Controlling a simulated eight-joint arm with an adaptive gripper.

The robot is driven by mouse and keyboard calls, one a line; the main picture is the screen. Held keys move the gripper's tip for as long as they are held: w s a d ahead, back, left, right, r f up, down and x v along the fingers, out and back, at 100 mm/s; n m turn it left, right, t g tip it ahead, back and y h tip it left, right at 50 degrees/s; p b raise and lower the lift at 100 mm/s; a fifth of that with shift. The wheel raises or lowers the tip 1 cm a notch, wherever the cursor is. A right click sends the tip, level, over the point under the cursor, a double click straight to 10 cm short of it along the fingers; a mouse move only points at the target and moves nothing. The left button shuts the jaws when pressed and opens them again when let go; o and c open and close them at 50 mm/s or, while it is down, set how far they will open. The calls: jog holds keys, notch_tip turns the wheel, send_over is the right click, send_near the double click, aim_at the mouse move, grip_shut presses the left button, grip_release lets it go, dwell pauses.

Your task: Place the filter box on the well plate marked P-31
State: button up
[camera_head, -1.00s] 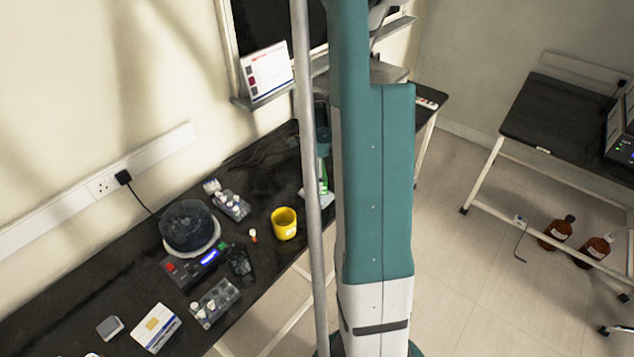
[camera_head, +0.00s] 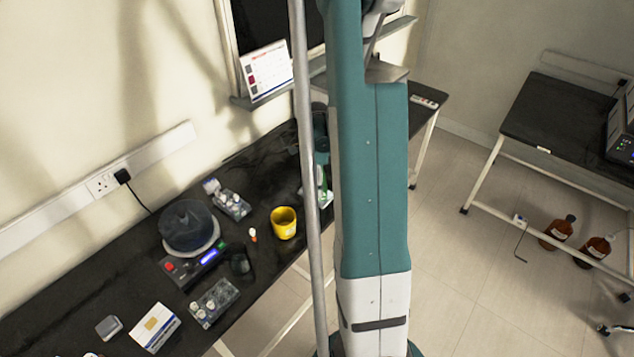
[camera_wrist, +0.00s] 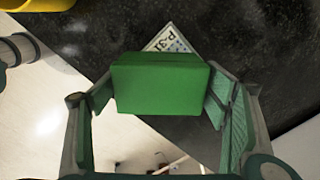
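The filter box (camera_wrist: 162,84) is a plain green block in the wrist view. My gripper (camera_wrist: 160,95) has one finger against each side of it and is shut on it. The well plate marked P-31 (camera_wrist: 173,38) is a pale plate just beyond the box, on the dark bench. Only one corner with its printed label shows; the box hides the rest, so I cannot tell whether they touch. In the head view my own arm covers most of this area.
A yellow tub (camera_head: 284,223) stands on the dark bench (camera_head: 70,300), left of my arm. Further left are a balance with a round dark bowl (camera_head: 188,228), racks of small vials (camera_head: 214,301) and a white box (camera_head: 155,328). The bench edge is close to the gripper.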

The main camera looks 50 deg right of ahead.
jog(key=shift+o, duration=0.5)
jog(key=shift+r, duration=0.25)
notch_tip(320, 180, up, 12)
jog(key=p, duration=0.1)
dwell(0.5)
jog(key=shift+f, duration=0.1)
dwell(0.5)
jog(key=w+a+r+n+t, duration=0.1)
jog(key=a+r+n, duration=0.35)
jog(key=a, duration=0.35)
jog(key=a+r+n+t+h, duration=0.1)
jog(key=a+r+n, duration=0.4)
jog(key=a, duration=0.4)
jog(key=w+a+r+n+t, duration=0.1)
jog(key=a+r+n, duration=0.2)
jog(key=a+r, duration=0.4)
jog(key=s+a+r+n+t, duration=0.1)
jog(key=s+a+n, duration=0.2)
jog(key=a, duration=0.4)
jog(key=s+a+r+n+t, duration=0.1)
jog(key=s+a+n, duration=0.3)
jog(key=a+n, duration=0.2)
jog(key=s+a+r+n+t+y, duration=0.1)
jog(key=s+a+n, duration=0.3)
jog(key=a, duration=0.6)
jog(key=shift+r+n+t, duration=0.25)
jog(key=shift+n+t, duration=0.35)
jog(key=shift+n, duration=0.15)
